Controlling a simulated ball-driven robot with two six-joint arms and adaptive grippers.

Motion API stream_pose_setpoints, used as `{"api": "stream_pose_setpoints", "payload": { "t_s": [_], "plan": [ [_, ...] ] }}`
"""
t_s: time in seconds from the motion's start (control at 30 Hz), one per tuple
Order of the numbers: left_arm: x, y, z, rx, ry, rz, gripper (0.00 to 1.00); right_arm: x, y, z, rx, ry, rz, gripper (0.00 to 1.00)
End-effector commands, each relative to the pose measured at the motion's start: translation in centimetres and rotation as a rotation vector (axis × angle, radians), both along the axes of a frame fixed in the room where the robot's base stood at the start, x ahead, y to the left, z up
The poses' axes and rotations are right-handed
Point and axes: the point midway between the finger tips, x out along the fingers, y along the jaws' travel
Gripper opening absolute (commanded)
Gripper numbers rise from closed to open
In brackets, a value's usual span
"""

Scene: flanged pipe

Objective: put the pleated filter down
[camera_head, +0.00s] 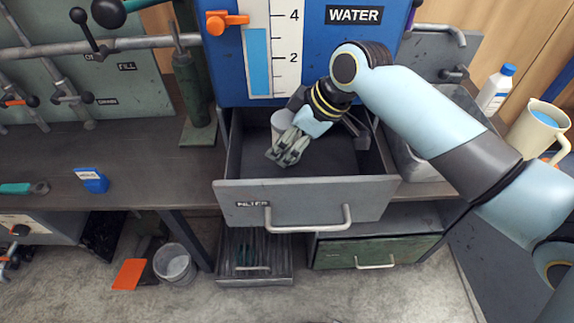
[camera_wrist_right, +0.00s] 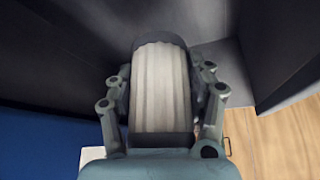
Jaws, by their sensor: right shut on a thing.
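The pleated filter (camera_wrist_right: 160,90) is a pale ribbed cylinder with dark end caps. In the right wrist view it lies between the two fingers of my right gripper (camera_wrist_right: 162,100), which is shut on it. In the head view my right gripper (camera_head: 290,146) is inside the open drawer labelled FILTER (camera_head: 305,203), near its left side. A pale round part of the filter (camera_head: 281,120) shows beside the fingers; the rest is hidden by the gripper. I cannot tell whether the filter touches the drawer floor. My left gripper is not in view.
The blue WATER tank panel (camera_head: 228,70) stands right behind the drawer. A dark green cylinder (camera_head: 193,95) stands to the left on the bench. A blue box (camera_head: 92,180) lies further left. A white bottle (camera_head: 495,90) and a pitcher (camera_head: 537,130) stand at the right. The drawer's right part is clear.

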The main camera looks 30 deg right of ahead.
Motion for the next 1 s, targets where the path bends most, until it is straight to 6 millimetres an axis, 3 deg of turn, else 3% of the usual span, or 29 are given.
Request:
{"api": "stream_pose_setpoints", "payload": {
  "t_s": [0.1, 0.27, 0.5, 0.9, 0.93, 1.0],
  "plan": [
    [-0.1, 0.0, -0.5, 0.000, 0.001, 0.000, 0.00, 0.0, 0.0, -2.3, 0.000, 0.000, -0.001, 0.18],
    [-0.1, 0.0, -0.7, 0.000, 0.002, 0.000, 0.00, 0.0, 0.0, -3.6, 0.001, 0.000, -0.001, 0.18],
    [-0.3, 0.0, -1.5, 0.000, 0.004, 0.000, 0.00, 0.0, 0.0, -6.8, 0.002, -0.001, -0.001, 0.18],
    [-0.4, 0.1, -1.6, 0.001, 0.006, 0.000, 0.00, 0.0, 0.0, -7.3, 0.001, 0.000, -0.001, 0.18],
    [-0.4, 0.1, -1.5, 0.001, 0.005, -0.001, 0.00, 0.0, 0.0, -7.3, 0.001, 0.000, -0.001, 0.57],
    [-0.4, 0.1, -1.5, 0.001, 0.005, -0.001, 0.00, 0.0, 0.0, -7.2, 0.000, -0.001, -0.001, 0.67]
  ]
}}
